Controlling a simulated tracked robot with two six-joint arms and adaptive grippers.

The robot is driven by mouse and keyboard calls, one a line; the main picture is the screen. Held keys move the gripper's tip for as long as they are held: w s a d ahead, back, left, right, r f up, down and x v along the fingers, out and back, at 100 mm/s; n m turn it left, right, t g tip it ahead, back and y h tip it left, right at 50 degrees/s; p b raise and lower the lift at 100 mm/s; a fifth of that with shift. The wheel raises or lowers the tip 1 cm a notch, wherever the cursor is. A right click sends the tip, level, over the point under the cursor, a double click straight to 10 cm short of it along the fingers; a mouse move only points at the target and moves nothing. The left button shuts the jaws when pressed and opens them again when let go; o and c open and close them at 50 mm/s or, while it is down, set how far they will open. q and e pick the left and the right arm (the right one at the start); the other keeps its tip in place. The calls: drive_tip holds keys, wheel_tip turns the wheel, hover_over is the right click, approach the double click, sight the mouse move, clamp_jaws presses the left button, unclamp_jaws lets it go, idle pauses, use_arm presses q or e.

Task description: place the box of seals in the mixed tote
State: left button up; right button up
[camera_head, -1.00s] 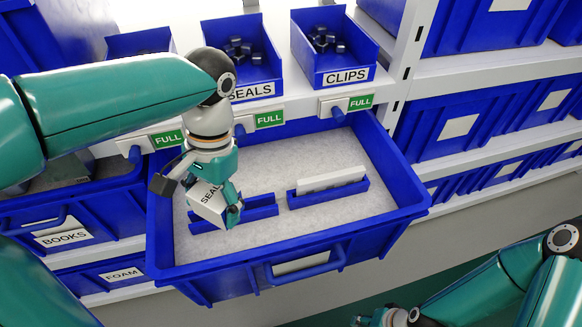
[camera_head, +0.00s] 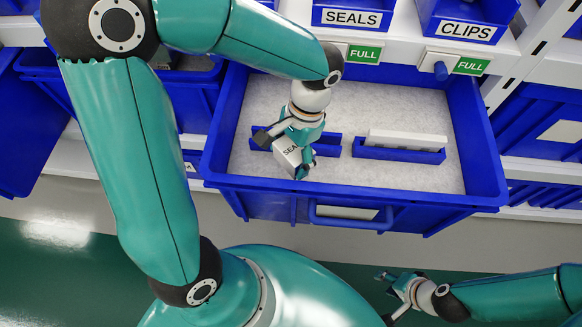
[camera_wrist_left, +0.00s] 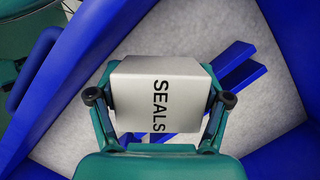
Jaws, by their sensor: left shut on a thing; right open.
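The box of seals (camera_head: 287,154) is a pale carton marked SEALS. My left gripper (camera_head: 282,157) is shut on it and holds it tilted over the left part of the open blue tote (camera_head: 270,205). In the left wrist view, the box (camera_wrist_left: 160,92) sits between both fingers, with the pale tote floor behind it. A blue holder (camera_head: 328,147) is partly hidden behind the box; I cannot tell whether they touch. A second blue holder (camera_head: 398,154) to its right contains a white box (camera_head: 407,139). My right gripper (camera_head: 390,296) is open and empty, low in front of the tote.
Bins labelled SEALS (camera_head: 352,17) and CLIPS (camera_head: 466,30) stand on the shelf behind the tote, above green FULL signs (camera_head: 365,53). More blue bins (camera_head: 545,130) are at the right. The tote floor right of the white box is clear.

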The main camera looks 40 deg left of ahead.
sight(290, 169)
use_arm(q)
drive_tip(key=shift+f+b, duration=0.3)
drive_tip(key=shift+f, duration=2.45)
drive_tip(key=o, duration=1.2)
drive_tip(key=shift+f, duration=0.1)
drive_tip(key=p+v, duration=0.1)
drive_tip(key=v, duration=1.1)
drive_tip(key=shift+s, duration=0.1)
